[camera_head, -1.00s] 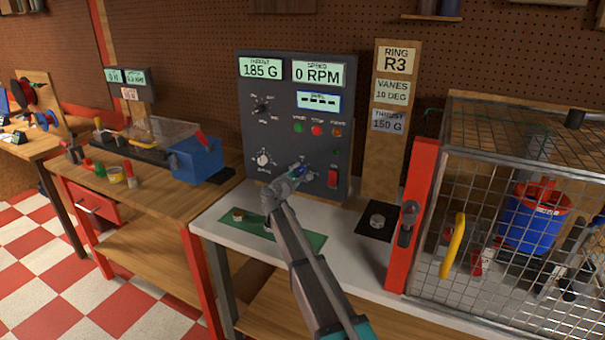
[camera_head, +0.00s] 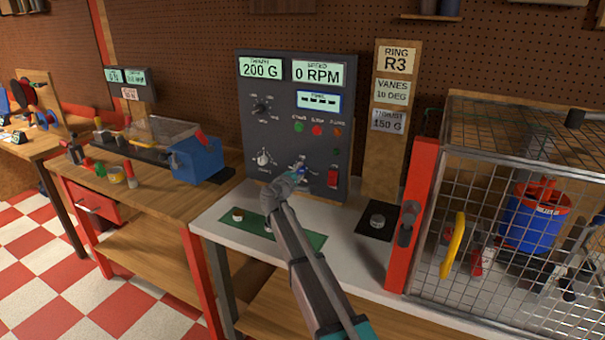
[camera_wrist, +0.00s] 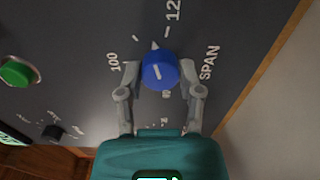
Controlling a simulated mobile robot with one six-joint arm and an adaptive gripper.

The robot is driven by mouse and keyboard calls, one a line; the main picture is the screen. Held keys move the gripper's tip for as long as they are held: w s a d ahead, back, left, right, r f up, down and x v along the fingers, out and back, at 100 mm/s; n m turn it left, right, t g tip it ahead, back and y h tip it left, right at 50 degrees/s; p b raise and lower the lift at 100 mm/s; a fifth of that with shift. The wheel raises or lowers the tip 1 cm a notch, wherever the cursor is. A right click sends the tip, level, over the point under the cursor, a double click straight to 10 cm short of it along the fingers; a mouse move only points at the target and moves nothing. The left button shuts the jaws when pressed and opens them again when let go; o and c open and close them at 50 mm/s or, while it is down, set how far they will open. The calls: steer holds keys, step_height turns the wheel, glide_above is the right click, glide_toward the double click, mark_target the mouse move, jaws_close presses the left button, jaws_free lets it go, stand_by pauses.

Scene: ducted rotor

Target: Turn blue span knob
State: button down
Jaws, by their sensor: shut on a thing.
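The blue span knob (camera_wrist: 160,71) is on the dark control panel (camera_head: 345,130), with SPAN printed beside it in the wrist view. Its white line sits among scale marks that include 100 and 12-something. My gripper (camera_wrist: 158,82) has one finger on each side of the knob, shut on it. In the head view my gripper (camera_head: 297,177) is at the lower middle of the panel and covers most of the knob. The panel's thrust display (camera_head: 261,70) reads 200 G and its speed display (camera_head: 318,73) reads 0 RPM.
A white knob (camera_head: 262,159) and a red switch (camera_head: 332,177) flank my gripper on the panel. A green mat (camera_head: 305,240) lies on the white bench below. A wire cage (camera_head: 520,220) with a red post stands at right.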

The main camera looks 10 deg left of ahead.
steer(key=shift+s+d+f, duration=0.1)
steer(key=shift+s+d, duration=0.1)
steer(key=shift+c, duration=1.3)
jaws_free()
steer(key=shift+w+a, duration=0.1)
steer(key=shift+a, duration=0.1)
steer(key=v, duration=1.2)
